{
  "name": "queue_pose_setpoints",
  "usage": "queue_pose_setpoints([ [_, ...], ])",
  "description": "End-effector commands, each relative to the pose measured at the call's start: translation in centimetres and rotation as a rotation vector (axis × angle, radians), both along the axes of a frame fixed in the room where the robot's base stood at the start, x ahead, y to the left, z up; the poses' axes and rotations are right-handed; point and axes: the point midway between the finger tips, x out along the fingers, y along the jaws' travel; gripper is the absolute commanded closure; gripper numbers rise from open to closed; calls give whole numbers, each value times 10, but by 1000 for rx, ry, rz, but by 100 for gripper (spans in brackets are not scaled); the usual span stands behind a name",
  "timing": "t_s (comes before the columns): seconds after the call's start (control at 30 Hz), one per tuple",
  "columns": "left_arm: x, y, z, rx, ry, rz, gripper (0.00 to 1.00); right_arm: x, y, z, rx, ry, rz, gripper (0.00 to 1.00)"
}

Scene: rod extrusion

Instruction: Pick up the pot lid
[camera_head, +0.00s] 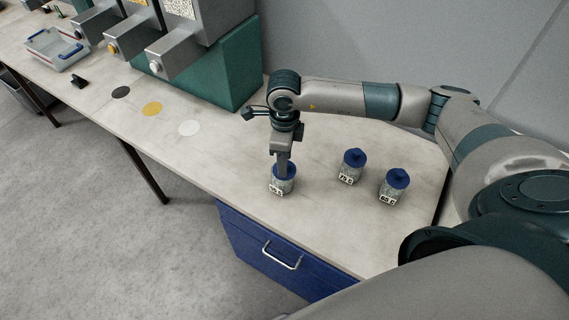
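A small grey pot (282,186) with a blue lid (291,173) and a white label stands upright near the table's front edge. My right gripper (283,172) points straight down onto this lid, with its fingertips at the lid's top. The fingers hide the knob, so I cannot tell whether they are closed on it. The lid sits on its pot. Two similar pots with blue lids, one in the middle (352,160) and one at the right (397,180), stand to the right of the gripper. My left gripper is not in view.
Grey machines with nozzles (178,52) stand at the back left on a green block (221,76). Black, yellow (152,109) and white discs mark the table. A blue drawer (272,252) is below the table.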

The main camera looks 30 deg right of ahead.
Motion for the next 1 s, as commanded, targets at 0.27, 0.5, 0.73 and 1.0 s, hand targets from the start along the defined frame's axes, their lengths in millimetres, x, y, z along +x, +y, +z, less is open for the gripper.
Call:
queue_pose_setpoints([
  [0.27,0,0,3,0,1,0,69,0,0,-9,0,-1,0,61],
  [0.5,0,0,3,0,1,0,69,0,0,-8,0,-1,0,61],
  [0.73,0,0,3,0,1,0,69,0,0,-8,0,-1,0,97],
  [1.0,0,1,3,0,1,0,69,0,0,-8,0,-1,0,100],
])
